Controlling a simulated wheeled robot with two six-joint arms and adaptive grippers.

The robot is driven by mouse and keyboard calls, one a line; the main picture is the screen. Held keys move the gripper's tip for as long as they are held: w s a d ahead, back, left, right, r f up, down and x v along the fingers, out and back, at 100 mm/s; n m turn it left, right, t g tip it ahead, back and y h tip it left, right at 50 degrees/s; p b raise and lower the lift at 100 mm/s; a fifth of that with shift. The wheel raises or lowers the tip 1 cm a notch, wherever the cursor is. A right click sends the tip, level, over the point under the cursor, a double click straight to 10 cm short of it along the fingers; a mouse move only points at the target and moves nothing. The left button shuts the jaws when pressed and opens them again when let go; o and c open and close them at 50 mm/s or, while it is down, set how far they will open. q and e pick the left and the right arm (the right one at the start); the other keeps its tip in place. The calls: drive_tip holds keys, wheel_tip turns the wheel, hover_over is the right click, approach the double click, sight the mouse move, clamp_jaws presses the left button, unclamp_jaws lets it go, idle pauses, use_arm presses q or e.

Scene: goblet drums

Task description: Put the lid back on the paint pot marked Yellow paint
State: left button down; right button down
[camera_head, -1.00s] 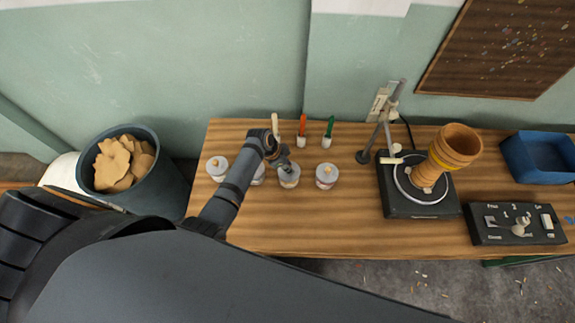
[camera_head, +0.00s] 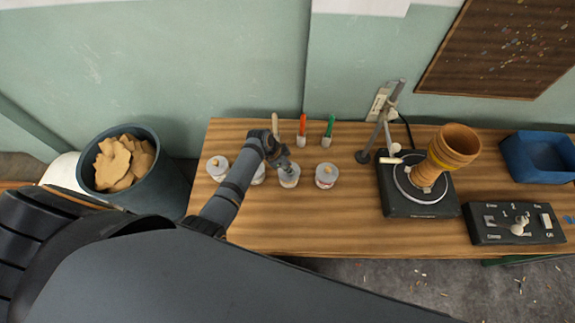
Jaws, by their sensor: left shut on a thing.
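Several small white paint pots stand in a row on the bench: one at the left (camera_head: 217,168), one partly behind my left arm (camera_head: 259,176), one under my left gripper (camera_head: 290,178) and one at the right (camera_head: 326,177). The labels are too small to read, so I cannot tell which is Yellow paint. My left gripper (camera_head: 284,163) is shut on what looks like the lid at the top of the third pot. The fingers hide the knob, and I cannot tell whether the lid is fully seated. My right gripper is out of view.
To the right are a turntable (camera_head: 415,208) bearing a wooden goblet drum (camera_head: 454,146), a control box (camera_head: 517,222) and a blue tray (camera_head: 541,158). A bin (camera_head: 160,189) stands left.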

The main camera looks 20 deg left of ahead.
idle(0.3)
use_arm(q)
drive_tip(key=c, duration=1.1)
unclamp_jaws()
drive_tip(key=shift+o, duration=0.3)
drive_tip(key=o, duration=0.4)
drive_tip(key=shift+o, duration=0.2)
wheel_tip(320, 180, up, 7)
drive_tip(key=p, duration=0.7)
drive_tip(key=shift+c, duration=0.2)
